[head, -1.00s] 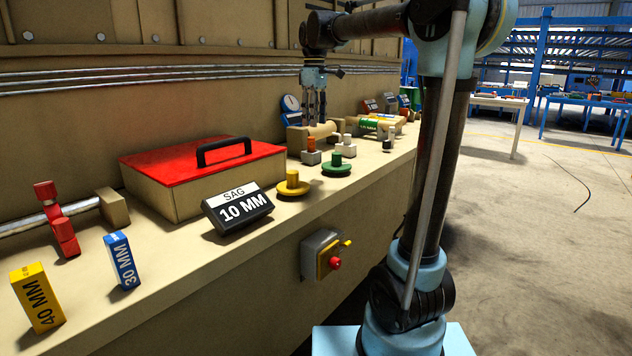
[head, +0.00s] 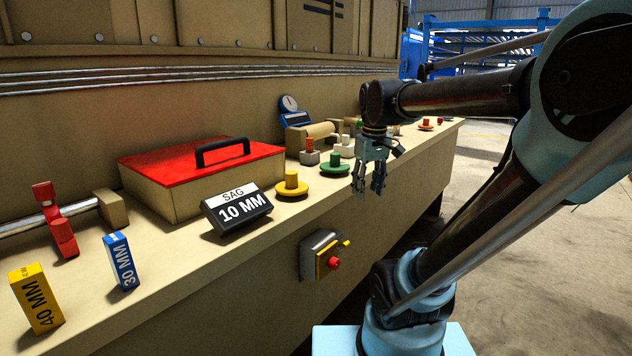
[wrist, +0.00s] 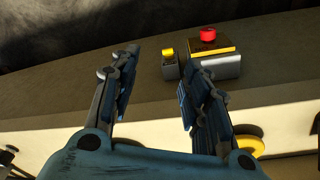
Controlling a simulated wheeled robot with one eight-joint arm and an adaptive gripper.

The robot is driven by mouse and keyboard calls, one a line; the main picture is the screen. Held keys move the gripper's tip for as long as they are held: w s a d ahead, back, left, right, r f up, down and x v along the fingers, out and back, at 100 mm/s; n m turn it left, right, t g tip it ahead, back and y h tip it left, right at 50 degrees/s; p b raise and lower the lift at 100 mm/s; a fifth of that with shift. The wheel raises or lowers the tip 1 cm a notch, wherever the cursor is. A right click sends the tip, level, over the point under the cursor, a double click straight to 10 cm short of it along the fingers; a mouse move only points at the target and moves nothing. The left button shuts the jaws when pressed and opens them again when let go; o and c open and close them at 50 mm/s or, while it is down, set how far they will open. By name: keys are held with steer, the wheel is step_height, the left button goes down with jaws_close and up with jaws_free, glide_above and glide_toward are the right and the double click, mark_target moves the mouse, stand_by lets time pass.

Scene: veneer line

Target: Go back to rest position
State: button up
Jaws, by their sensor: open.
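My gripper (head: 369,188) points downward in the head view, just off the front edge of the bench, to the right of the green knob. Its two fingers are apart with nothing between them. In the wrist view my gripper (wrist: 155,90) also shows open and empty, above the front face of the bench. My arm reaches in from the right of the head view.
The bench (head: 160,305) holds a red-lidded box (head: 170,185), a "SAG 10 MM" block (head: 238,208), a yellow knob (head: 292,184), a green knob (head: 335,164), and yellow (head: 37,298) and blue (head: 122,260) blocks. A red-button box (head: 322,256) juts from its front. Floor at right is open.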

steer(key=s+d+f+m, duration=0.2)
steer(key=s+f, duration=0.4)
steer(key=f, duration=0.2)
steer(key=s+d+f+m, duration=0.2)
steer(key=s+f, duration=0.3)
steer(key=f, duration=0.3)
steer(key=shift+s+d+f+m+t, duration=0.2)
steer(key=shift+s+m+t, duration=0.15)
steer(key=shift+m+t, duration=0.05)
steer(key=shift+w+f, duration=0.2)
steer(key=shift+w, duration=0.25)
